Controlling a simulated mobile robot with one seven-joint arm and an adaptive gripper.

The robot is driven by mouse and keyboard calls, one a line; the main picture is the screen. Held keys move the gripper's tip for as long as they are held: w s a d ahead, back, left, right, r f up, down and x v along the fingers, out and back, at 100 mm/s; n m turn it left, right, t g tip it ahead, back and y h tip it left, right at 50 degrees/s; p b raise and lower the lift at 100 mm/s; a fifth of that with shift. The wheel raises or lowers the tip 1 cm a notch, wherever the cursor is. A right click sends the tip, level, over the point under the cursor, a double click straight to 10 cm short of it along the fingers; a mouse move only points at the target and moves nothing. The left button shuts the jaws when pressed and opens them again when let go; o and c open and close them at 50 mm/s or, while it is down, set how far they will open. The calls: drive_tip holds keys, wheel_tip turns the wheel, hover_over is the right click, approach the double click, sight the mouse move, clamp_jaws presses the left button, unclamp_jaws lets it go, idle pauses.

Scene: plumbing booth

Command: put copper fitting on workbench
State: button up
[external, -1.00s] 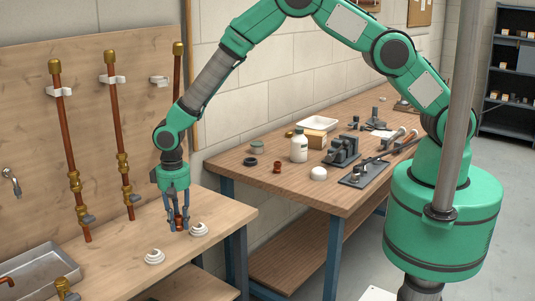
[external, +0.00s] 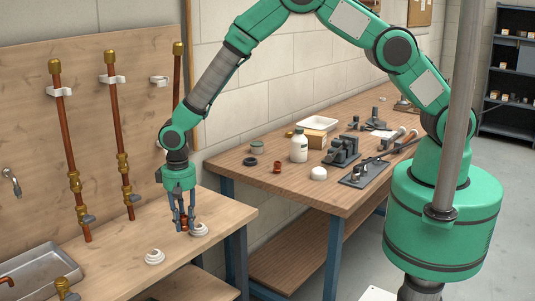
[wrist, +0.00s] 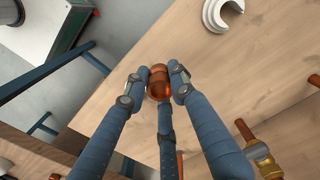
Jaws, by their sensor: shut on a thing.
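My gripper (external: 184,226) is shut on a copper fitting (external: 184,221), low over the front end of the left wooden bench (external: 130,236). In the wrist view the fitting (wrist: 158,82) sits between the blue fingers, with bare wood beyond it. I cannot tell whether it touches the wood or hangs just above. A second copper fitting (external: 277,167) stands on the right workbench (external: 240,172), near its left end.
White ring-shaped pieces (external: 154,257) lie on the left bench, one right beside my gripper (external: 199,230). A sink (external: 40,270) is further left. The right workbench holds a white bottle (external: 299,146), a white dome (external: 319,173) and dark tools (external: 342,151). A gap separates the benches.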

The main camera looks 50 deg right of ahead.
idle(0.4)
drive_tip(key=w+d+r+m, duration=0.25)
drive_tip(key=w+d, duration=0.45)
drive_tip(key=d, duration=0.6)
drive_tip(key=w+d+r+m, duration=0.1)
drive_tip(key=w+d+m, duration=0.4)
drive_tip(key=d, duration=0.8)
drive_tip(key=w+d+r+m, duration=0.25)
drive_tip(key=w+d, duration=0.55)
drive_tip(key=d, duration=0.5)
drive_tip(key=d+r+m+p, duration=0.1)
drive_tip(key=d+m, duration=0.1)
drive_tip(key=d, duration=1.2)
drive_tip(key=d+r+m+p, duration=0.1)
drive_tip(key=d+m+p, duration=0.1)
drive_tip(key=d, duration=1.2)
drive_tip(key=w+d+r+m+p, duration=0.1)
drive_tip(key=d+r+m, duration=0.1)
drive_tip(key=d, duration=1.2)
drive_tip(key=shift+d+m+p, duration=0.35)
drive_tip(key=shift+m, duration=0.45)
drive_tip(key=shift+r, duration=0.1)
drive_tip(key=shift+f, duration=3.1)
